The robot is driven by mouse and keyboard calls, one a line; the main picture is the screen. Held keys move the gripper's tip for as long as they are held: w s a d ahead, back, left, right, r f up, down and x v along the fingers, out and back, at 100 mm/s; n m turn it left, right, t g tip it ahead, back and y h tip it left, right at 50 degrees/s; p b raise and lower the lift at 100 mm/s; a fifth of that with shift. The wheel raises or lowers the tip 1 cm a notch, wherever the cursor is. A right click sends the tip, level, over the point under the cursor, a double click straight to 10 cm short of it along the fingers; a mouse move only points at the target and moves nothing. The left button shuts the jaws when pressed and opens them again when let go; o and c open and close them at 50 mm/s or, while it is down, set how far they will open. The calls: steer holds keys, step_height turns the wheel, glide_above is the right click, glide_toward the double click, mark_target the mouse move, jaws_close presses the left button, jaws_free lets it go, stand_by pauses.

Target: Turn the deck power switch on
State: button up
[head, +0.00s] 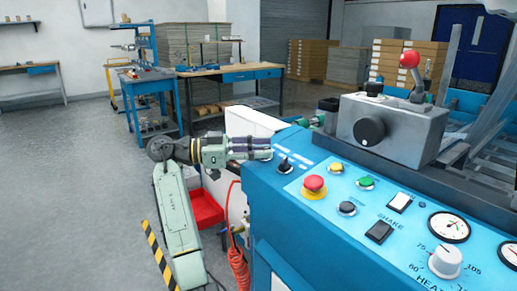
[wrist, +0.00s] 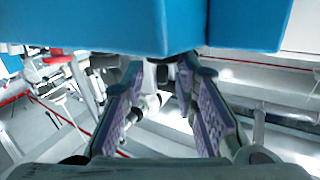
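The blue control panel (head: 330,215) fills the right foreground of the head view. A black rotary switch (head: 284,164) sits near its left corner, with small white lettering beside it that I cannot read. I cannot tell for certain which control is the deck power switch. My gripper (head: 268,149) is level, just left of and behind that black switch, apparently apart from it. In the wrist view my gripper (wrist: 160,70) has its two purple-padded fingers spread with nothing between them. A blue housing edge (wrist: 110,35) crosses the top of that view; no switch shows there.
Close by are a red mushroom button (head: 314,184), yellow button (head: 336,168), green button (head: 365,183), black knob (head: 347,208), and white (head: 399,201) and black (head: 379,232) rockers. A grey box (head: 390,130) with a red-ball lever stands behind. Open floor lies left.

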steer(key=shift+o, duration=0.5)
steer(key=shift+d, duration=0.1)
steer(key=shift+a, duration=0.6)
steer(key=s+a, duration=0.1)
steer(key=a, duration=1)
